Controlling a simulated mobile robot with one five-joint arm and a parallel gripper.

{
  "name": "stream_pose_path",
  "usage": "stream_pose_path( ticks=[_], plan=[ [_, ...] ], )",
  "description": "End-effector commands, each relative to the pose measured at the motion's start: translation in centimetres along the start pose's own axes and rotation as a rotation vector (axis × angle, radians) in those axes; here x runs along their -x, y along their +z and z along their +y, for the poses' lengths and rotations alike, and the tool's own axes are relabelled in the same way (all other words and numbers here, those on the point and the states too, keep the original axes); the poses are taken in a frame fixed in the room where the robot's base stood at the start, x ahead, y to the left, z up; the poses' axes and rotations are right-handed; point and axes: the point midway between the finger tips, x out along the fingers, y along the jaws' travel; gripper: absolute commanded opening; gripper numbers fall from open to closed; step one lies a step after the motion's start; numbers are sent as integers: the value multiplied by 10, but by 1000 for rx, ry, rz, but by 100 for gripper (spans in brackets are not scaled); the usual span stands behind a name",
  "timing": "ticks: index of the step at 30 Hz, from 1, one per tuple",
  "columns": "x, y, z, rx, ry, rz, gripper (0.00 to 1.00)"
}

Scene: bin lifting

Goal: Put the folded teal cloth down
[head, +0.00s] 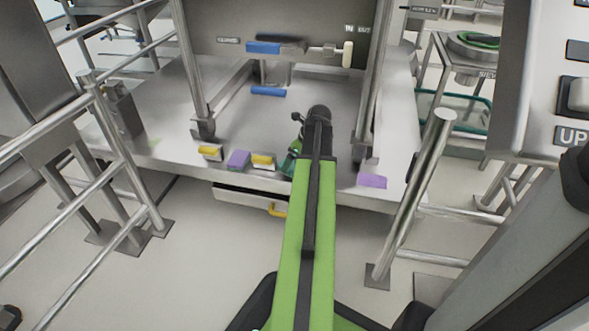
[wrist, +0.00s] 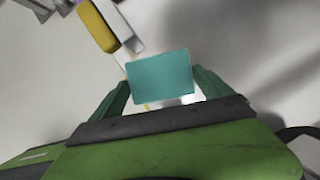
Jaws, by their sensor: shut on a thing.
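The folded teal cloth (wrist: 160,77) is a flat, roughly rectangular piece between the two green fingers of my gripper (wrist: 163,88) in the wrist view. My gripper is shut on it. In the head view my gripper (head: 292,160) is at the far end of my green arm, over the front part of the steel platform (head: 190,110), and is partly hidden behind the arm. I cannot tell how high the cloth is above the platform.
A purple piece (head: 372,180) lies right. A blue piece (head: 268,91) lies farther back. Steel posts (head: 370,80) flank the platform.

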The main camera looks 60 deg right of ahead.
Motion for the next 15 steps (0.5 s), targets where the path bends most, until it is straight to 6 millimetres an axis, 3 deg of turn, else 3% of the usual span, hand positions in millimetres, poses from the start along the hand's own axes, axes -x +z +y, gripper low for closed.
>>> stream_pose_path(
  ticks=[1,3,14,15],
  plan=[
    [-18,-7,0,0,0,0,58],
    [-26,-10,0,1,0,0,58],
    [-26,-10,1,2,1,0,58],
    [-27,-10,1,2,1,0,91]
  ],
)
